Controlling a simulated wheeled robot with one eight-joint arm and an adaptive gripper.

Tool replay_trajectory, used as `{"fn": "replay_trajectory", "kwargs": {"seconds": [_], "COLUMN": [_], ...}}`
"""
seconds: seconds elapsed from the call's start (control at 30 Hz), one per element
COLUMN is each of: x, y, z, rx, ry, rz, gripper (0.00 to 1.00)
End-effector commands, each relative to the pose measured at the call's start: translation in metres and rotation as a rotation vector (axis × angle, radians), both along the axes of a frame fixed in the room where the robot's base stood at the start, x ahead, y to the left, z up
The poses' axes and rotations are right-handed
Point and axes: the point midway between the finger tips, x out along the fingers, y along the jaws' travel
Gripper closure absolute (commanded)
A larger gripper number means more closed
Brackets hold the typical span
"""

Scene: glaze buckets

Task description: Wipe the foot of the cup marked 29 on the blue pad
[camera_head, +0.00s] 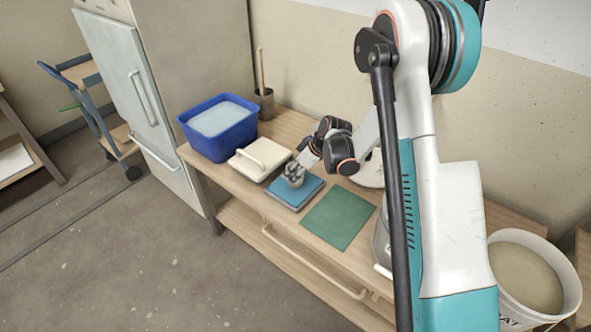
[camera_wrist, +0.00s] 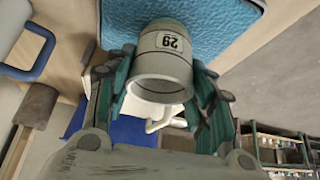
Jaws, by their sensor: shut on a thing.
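The cup marked 29 (camera_wrist: 163,62) is pale grey with a dark line around it and a white number label. In the wrist view its open rim faces me and its foot end points to the blue pad (camera_wrist: 225,25). My gripper (camera_wrist: 163,80) is shut on the cup, with a green-lined finger on each side. In the head view my gripper (camera_head: 294,170) holds the cup (camera_head: 295,182) upright at the blue pad (camera_head: 310,191). The foot is hidden; I cannot tell whether it touches the pad.
A green mat (camera_head: 340,218) lies right of the pad on the wooden bench. A cream lidded container (camera_head: 258,160) and a blue tub (camera_head: 217,128) stand to the left. A pot with a stick (camera_head: 264,102) is behind. A white bucket (camera_head: 525,285) stands at right.

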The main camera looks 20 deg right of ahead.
Motion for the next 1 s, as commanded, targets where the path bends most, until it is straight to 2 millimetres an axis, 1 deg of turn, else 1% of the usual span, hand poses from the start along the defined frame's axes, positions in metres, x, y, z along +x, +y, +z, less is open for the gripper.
{"fn": "replay_trajectory", "kwargs": {"seconds": [0.37, 0.83, 1.0], "x": [0.002, 0.018, 0.021], "y": [-0.002, -0.025, -0.028], "z": [-0.002, -0.002, -0.002], "rx": [0.000, 0.000, 0.000], "ry": [0.000, 0.000, 0.000], "rz": [-0.001, 0.000, 0.000], "gripper": [0.79, 0.79, 0.79]}}
